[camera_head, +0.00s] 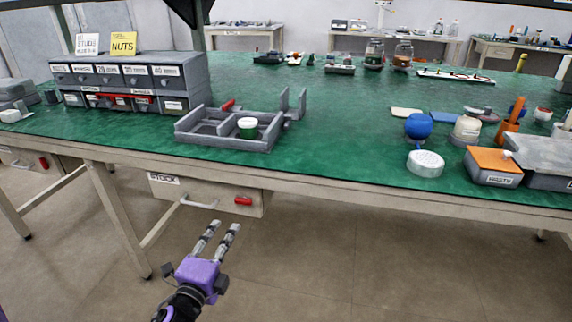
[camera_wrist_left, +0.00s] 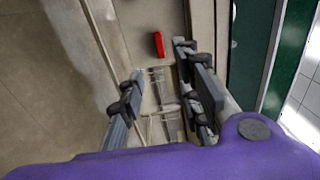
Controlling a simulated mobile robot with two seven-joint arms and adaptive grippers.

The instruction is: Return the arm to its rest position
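My left gripper (camera_head: 217,232), with a purple body and grey fingers, is in front of the green-topped workbench, below the table edge and near the drawer marked STOCK (camera_head: 208,193). Its two fingers are apart with nothing between them. In the left wrist view the fingers (camera_wrist_left: 160,100) are also spread and empty, with the red tab (camera_wrist_left: 158,44) of the drawer front beyond them. The drawer looks shut. My right gripper shows in neither view.
The workbench (camera_head: 330,150) carries a grey parts cabinet (camera_head: 130,80), a grey tray (camera_head: 200,132) with a green canister (camera_head: 247,127), a blue ball-shaped part (camera_head: 418,126), a white perforated cap (camera_head: 425,163) and an orange-lidded WASTE box (camera_head: 494,167). Floor in front is clear.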

